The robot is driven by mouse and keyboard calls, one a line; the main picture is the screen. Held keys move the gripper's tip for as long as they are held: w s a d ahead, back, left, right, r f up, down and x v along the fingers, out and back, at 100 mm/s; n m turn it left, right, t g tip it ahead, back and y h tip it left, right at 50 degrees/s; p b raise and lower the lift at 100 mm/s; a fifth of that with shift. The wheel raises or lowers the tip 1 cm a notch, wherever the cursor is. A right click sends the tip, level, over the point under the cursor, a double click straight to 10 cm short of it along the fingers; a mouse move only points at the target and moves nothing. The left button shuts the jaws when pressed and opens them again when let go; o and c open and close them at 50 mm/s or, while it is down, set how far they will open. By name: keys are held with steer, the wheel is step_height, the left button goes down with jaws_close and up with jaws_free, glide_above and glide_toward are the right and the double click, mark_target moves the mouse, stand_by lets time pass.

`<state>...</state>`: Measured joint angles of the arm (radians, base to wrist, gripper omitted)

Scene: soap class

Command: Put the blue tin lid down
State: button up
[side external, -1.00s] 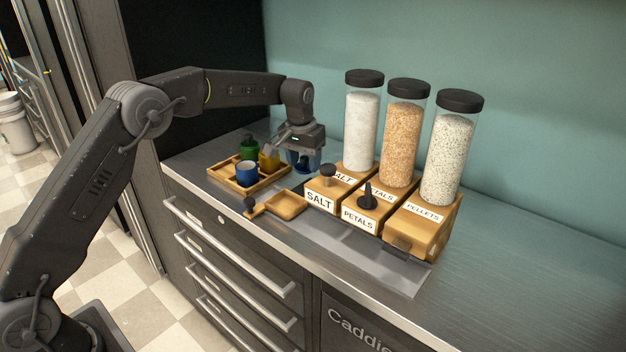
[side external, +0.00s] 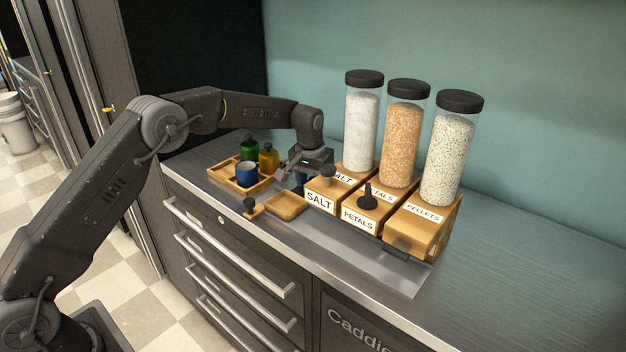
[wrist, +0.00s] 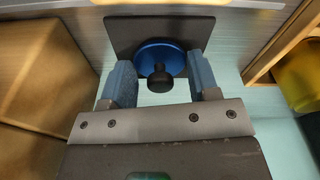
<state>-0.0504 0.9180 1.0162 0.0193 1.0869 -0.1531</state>
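The blue tin lid (wrist: 161,55) lies on a dark square plate (wrist: 122,35) in the wrist view, its round black knob (wrist: 160,80) facing me. My gripper (wrist: 160,68) is open, one finger either side of the knob with a visible gap on both sides. In the side view my gripper (side external: 299,181) is low over the counter, between the tin tray and the salt dispenser; the lid is hidden there. The blue tin (side external: 246,174) stands with an open top at the front of the wooden tray (side external: 222,172).
The green tin (side external: 249,150) and yellow tin (side external: 268,159) stand behind the blue one. The salt dispenser (side external: 320,200) is close on my gripper's right. A shallow wooden dish (side external: 286,206) and a black-knobbed piece (side external: 251,208) lie in front. The counter's far right is clear.

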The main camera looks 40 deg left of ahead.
steer(key=o, duration=0.4)
steer(key=shift+r, duration=0.15)
step_height(320, 180, up, 12)
steer(key=s, duration=0.2)
steer(key=s+d+r+t, duration=0.1)
steer(key=s+r, duration=0.7)
steer(key=s+d+r+m+t, duration=0.1)
steer(key=s+r, duration=0.2)
steer(key=s, duration=0.8)
steer(key=s+f, duration=0.2)
steer(key=s, duration=0.4)
steer(key=s+d+f+t, duration=0.1)
steer(key=s+f, duration=0.2)
steer(key=s, duration=0.3)
steer(key=s+f+m+t, duration=0.1)
steer(key=s+f, duration=0.1)
steer(key=s, duration=0.5)
steer(key=shift+d+f, duration=0.2)
